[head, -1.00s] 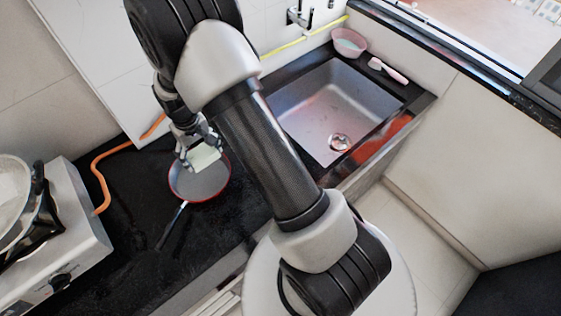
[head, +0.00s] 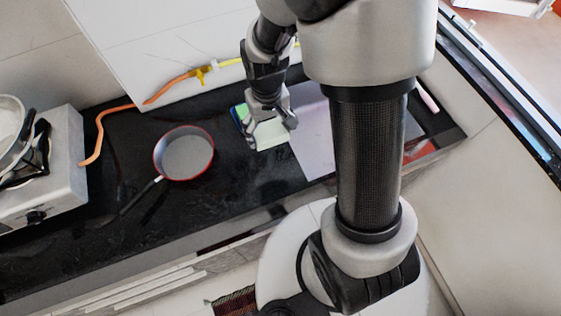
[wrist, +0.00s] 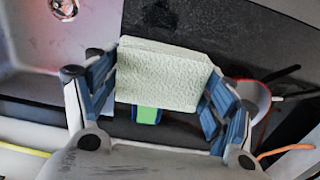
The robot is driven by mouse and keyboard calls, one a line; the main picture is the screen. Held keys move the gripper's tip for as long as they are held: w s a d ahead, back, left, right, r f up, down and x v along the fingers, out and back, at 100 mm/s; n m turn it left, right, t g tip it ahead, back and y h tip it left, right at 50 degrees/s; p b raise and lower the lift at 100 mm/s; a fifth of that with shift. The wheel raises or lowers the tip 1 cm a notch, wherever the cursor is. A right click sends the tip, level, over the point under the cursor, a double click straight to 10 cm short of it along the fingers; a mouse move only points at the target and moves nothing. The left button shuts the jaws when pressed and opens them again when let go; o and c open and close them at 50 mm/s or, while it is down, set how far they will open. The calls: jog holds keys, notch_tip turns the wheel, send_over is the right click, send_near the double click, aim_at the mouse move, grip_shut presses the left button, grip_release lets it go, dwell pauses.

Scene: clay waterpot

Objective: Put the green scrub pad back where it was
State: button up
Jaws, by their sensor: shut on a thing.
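The scrub pad is a pale green, rough-textured slab (head: 268,134). My gripper (head: 270,126) is shut on it and holds it over the black counter (head: 105,165), just left of the sink. In the wrist view the pad (wrist: 165,78) sits between the two blue-padded fingers of my gripper (wrist: 162,85), which press its left and right edges. A small green and blue item (head: 240,113) lies on the counter behind the pad. It also shows below the pad in the wrist view (wrist: 148,115), partly hidden. I cannot tell whether the pad touches the counter.
A red-rimmed pan (head: 184,153) stands on the counter to the left, its handle toward the front. A gas stove (head: 55,165) is at the far left. An orange hose (head: 97,130) runs along the wall. The sink (head: 312,135) is partly hidden by my arm.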

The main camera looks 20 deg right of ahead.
aim_at(272, 167)
notch_tip(272, 167, down, 19)
jog(key=b, duration=0.5)
jog(key=shift+a+f, duration=0.1)
jog(key=shift+f+b, duration=0.15)
jog(key=shift+b, duration=0.25)
jog(key=o, duration=1)
